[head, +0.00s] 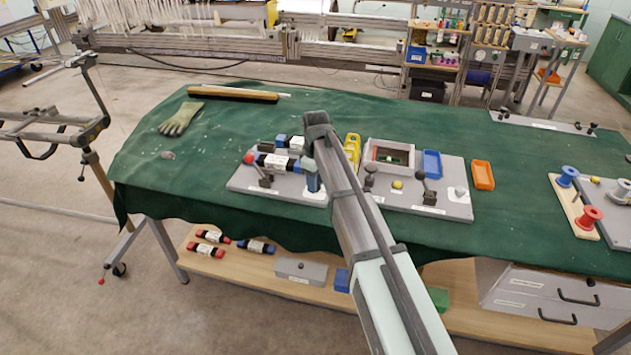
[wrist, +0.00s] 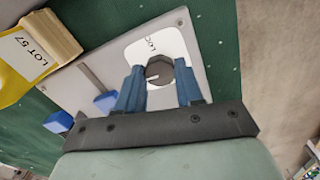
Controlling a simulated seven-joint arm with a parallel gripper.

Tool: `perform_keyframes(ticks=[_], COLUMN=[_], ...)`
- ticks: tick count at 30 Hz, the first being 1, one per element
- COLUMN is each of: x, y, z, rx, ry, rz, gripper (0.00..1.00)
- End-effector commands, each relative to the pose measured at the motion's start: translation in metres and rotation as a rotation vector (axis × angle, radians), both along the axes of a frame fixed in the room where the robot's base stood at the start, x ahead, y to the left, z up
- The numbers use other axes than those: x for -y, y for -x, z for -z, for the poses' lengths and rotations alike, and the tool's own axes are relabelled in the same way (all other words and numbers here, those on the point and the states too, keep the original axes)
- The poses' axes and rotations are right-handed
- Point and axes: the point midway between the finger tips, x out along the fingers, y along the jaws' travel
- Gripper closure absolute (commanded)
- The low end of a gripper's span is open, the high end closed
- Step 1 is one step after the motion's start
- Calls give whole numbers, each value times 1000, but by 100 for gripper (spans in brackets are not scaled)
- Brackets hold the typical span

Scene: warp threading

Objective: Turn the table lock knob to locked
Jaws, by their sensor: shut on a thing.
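The table lock knob (wrist: 159,68) is a dark, many-sided knob with a white pointer line. It stands on a white label plate (wrist: 140,50) whose lettering is partly hidden, on a grey board (wrist: 110,62). My gripper (wrist: 160,85) has its two blue fingers on either side of the knob, shut on it. The pointer line points to the left in the wrist view. In the head view my gripper (head: 313,183) is low over the grey board's right part (head: 240,181), and the knob is hidden behind the fingers and arm.
A lever with a blue end (wrist: 106,101) is close to my left finger. A second grey board (head: 445,205) with levers stands to the right.

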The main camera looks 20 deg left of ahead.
Motion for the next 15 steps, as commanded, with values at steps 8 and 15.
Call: perform_keyframes(ticks=[8,15], x=[-1,-1], y=[0,0], z=[0,-1], rx=[-2,-1], ry=[-1,-1], rz=[165,387], gripper=[94,94])
